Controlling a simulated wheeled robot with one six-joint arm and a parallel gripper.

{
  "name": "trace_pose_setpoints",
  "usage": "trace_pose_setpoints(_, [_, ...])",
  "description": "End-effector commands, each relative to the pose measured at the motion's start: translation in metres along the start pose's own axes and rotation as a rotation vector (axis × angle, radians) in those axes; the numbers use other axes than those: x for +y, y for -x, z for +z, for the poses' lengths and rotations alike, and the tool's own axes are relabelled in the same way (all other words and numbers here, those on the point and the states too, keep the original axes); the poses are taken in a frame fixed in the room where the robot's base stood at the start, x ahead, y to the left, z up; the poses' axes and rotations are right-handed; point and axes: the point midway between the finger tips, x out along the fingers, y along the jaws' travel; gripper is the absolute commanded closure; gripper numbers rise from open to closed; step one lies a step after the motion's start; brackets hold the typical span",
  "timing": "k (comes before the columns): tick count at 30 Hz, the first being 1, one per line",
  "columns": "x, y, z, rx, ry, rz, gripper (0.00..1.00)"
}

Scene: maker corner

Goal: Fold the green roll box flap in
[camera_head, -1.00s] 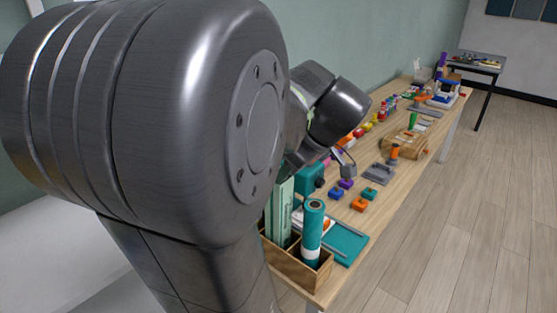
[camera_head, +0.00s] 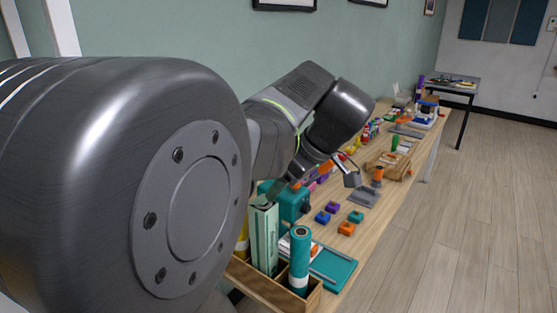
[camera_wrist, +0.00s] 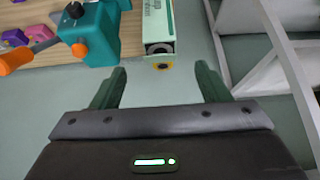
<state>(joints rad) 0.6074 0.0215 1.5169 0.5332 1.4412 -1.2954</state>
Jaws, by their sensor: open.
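The green roll box (camera_head: 264,240) is a tall, pale green carton standing upright in a wooden crate. Its top end is open in the wrist view (camera_wrist: 160,30), with a grey roll end inside. I cannot clearly make out the flap or its angle. My gripper (camera_wrist: 160,82) is open and empty, its two dark green fingers spread apart. In the wrist view the box end lies beyond the fingertips, centred between them, with no contact visible. In the head view the arm's end comes down close to the box top, and the fingers are hard to make out.
A teal roll (camera_head: 300,262) stands right of the box in the wooden crate (camera_head: 313,299). A yellow roll (camera_wrist: 162,66) is close by. A teal machine (camera_wrist: 98,35) with an orange knob stands beside the box. Small coloured blocks and a teal tray (camera_head: 334,268) lie on the bench.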

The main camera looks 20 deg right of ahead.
Motion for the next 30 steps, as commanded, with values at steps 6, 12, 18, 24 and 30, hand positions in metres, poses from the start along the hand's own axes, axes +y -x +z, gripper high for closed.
trace_pose_setpoints(6, [0.001,0.048,0.0,0.001,-0.002,0.004,0.31])
trace_pose_setpoints(12, [0.0,0.072,0.0,0.001,-0.002,0.001,0.31])
trace_pose_setpoints(18, [0.0,0.078,0.0,0.0,0.0,0.0,0.31])
trace_pose_setpoints(24, [0.0,0.077,0.0,0.0,0.0,-0.001,0.39])
trace_pose_setpoints(30, [0.003,0.072,-0.011,-0.076,-0.006,-0.057,0.78])
